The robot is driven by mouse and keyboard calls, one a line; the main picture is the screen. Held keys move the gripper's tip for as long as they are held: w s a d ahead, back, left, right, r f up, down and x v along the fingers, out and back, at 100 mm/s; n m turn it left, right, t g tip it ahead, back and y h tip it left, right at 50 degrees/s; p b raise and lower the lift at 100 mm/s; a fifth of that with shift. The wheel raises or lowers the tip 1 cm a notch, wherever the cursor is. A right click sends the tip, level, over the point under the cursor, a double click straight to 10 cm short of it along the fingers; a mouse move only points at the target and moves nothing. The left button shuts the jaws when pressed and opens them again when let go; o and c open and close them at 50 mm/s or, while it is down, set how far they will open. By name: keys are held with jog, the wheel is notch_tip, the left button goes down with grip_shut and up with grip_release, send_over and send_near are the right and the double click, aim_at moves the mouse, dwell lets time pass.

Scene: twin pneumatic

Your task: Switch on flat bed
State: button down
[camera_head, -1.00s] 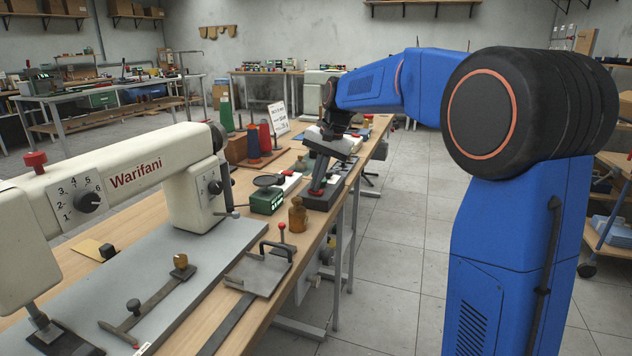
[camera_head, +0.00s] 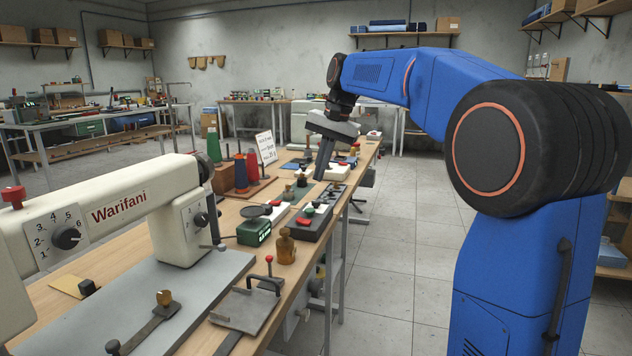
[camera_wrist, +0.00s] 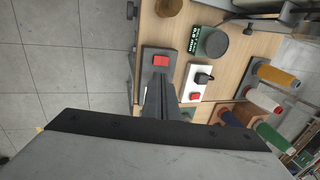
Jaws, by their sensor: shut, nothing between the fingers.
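A cream machine lettered "Warifani" (camera_head: 140,200) stands on a flat grey bed plate (camera_head: 215,272) at the left of the head view. To its right on the bench is a dark grey switch box (camera_head: 314,232) with a red button (camera_head: 304,220). The box and red button (camera_wrist: 161,61) also show in the wrist view, where my fingers cover part of the box. My gripper (camera_head: 322,177) is shut and empty, pointing down above the bench beyond the box in the head view. I cannot tell which switch belongs to the flat bed.
A white switch box (camera_wrist: 196,83) with a black knob and red button sits beside the dark one. A green box (camera_head: 254,232), a brown weight (camera_head: 286,247) and thread cones (camera_head: 253,168) stand nearby. A clamp plate (camera_head: 243,309) lies nearer. The floor right of the bench is open.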

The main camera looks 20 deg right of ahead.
aim_at(300, 221)
jog(key=shift+r, duration=0.2)
jog(key=shift+a+r+t+y, duration=0.15)
jog(key=shift+a+t+y, duration=0.15)
jog(key=shift+a, duration=0.3)
jog(key=x, duration=1.4)
jog(key=shift+a, duration=0.1)
